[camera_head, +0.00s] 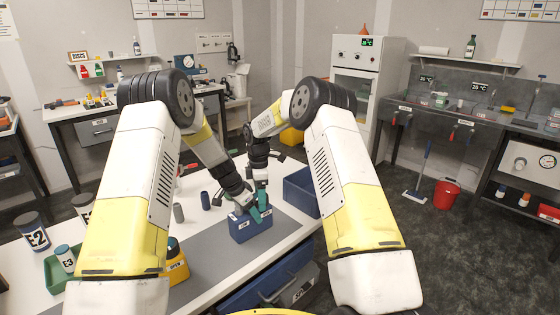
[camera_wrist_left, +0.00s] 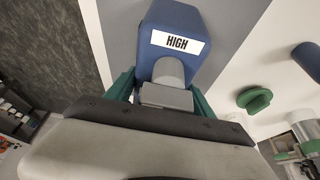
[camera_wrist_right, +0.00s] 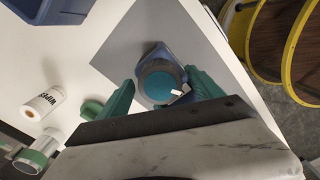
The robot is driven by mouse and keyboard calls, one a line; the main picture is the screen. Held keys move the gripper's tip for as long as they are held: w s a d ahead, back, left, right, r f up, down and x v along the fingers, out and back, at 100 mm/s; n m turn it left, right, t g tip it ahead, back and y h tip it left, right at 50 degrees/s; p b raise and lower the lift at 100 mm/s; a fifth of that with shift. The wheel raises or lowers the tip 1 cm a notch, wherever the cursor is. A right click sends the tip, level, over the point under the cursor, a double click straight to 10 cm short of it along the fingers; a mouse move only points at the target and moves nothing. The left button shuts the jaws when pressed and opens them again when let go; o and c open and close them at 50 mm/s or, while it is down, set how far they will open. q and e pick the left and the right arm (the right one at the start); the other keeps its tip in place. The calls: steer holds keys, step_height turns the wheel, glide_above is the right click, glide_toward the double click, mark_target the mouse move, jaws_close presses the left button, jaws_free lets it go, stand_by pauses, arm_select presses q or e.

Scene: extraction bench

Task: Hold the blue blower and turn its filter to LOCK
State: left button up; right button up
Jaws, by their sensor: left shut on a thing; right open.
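The blue blower (camera_head: 252,229) stands on the grey mat, with small white labels on its sides. In the left wrist view its blue body (camera_wrist_left: 190,18) carries a HIGH label. My left gripper (camera_wrist_left: 162,88) is shut on the blower's grey part, one green finger on each side. In the right wrist view the round teal filter (camera_wrist_right: 158,84) sits on the blower with a white mark at its lower right edge. My right gripper (camera_wrist_right: 160,80) is open, with its fingers on either side of the filter; contact cannot be told. LOCK lettering is not readable.
A blue bin (camera_head: 299,188) stands right behind the blower. A yellow labelled unit (camera_head: 177,272) is at the front left. Bare grey mat (camera_head: 217,252) lies left of the blower.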

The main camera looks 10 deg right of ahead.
mark_target(269, 203)
steer(key=n, duration=1)
step_height(269, 203, up, 7)
steer(key=shift+r, duration=0.1)
steer(key=shift+r+m, duration=0.2)
steer(key=shift+m, duration=0.2)
steer(key=m, duration=0.4)
steer(key=shift+d, duration=0.35)
steer(key=m, duration=0.4)
steer(key=d+m+y, duration=0.1)
steer(key=m, duration=0.2)
steer(key=shift+w+r, duration=0.1)
steer(key=shift+r, duration=0.05)
steer(key=m, duration=0.6)
steer(key=shift+d+r, duration=0.15)
steer(key=shift+d, duration=0.15)
steer(key=m, duration=0.2)
steer(key=m+y, duration=0.1)
steer(key=m, duration=0.2)
steer(key=shift+d+r+m, duration=0.1)
steer(key=shift+d+m, duration=0.1)
steer(key=shift+m, duration=0.1)
steer(key=s+d+r+m+t, duration=0.1)
steer(key=s+d+r+m, duration=0.1)
steer(key=s+r+m, duration=0.4)
steer(key=s+d+r+m+t, duration=0.2)
steer(key=s+r+m, duration=0.5)
steer(key=s+r, duration=0.5)
steer(key=shift+d+r+m, duration=0.25)
steer(key=shift+r+m, duration=0.05)
steer(key=shift+r, duration=0.1)
